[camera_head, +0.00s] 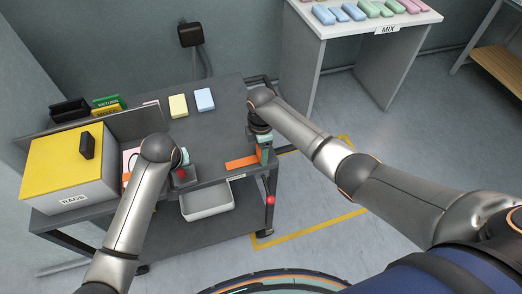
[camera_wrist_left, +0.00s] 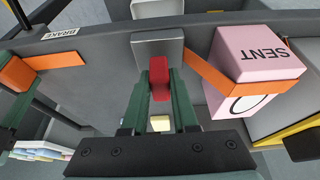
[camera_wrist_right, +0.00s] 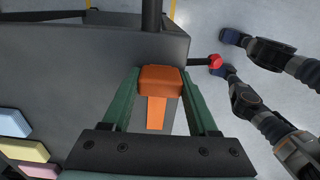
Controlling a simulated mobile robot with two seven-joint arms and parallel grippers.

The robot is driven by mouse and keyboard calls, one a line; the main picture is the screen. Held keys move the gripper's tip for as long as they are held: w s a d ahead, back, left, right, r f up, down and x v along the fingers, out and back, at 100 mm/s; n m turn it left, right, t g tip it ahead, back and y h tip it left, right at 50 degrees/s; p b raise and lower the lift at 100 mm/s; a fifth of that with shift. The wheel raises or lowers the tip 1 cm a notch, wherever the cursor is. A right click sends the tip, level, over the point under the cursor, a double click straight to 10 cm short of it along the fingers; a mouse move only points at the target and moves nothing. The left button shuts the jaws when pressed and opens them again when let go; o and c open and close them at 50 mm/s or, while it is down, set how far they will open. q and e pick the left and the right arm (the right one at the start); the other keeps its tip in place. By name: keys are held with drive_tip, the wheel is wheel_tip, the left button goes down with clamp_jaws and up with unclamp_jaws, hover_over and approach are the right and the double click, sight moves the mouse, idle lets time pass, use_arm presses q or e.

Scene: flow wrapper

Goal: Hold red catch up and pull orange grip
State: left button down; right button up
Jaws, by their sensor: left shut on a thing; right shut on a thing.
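My left gripper (camera_wrist_left: 160,80) has its green fingers closed on the red catch (camera_wrist_left: 160,85), which stands at a grey metal block (camera_wrist_left: 158,46) near the cart's edge. The catch also shows in the head view (camera_head: 182,174), partly hidden by my left gripper (camera_head: 183,160). My right gripper (camera_wrist_right: 160,85) has its fingers on either side of the orange grip (camera_wrist_right: 160,78), at the cart's right corner. An orange strip (camera_wrist_right: 156,113) lies flat beside the grip; it also shows in the head view (camera_head: 242,162). My right gripper (camera_head: 264,142) partly hides the grip there.
A yellow-lidded RAGS box (camera_head: 65,165) is on the left. Yellow and blue blocks (camera_head: 204,99) lie at the back. A white bin (camera_head: 207,201) sits below. A red knob (camera_head: 270,200) is below the right corner.

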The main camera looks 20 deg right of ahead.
drive_tip(key=o, duration=1.4)
drive_tip(key=shift+r, duration=0.1)
wheel_tip(320, 180, up, 12)
drive_tip(key=shift+f, duration=0.1)
use_arm(q)
drive_tip(key=shift+f, duration=0.8)
use_arm(e)
drive_tip(key=shift+f, duration=0.25)
use_arm(q)
drive_tip(key=c, duration=0.6)
unclamp_jaws()
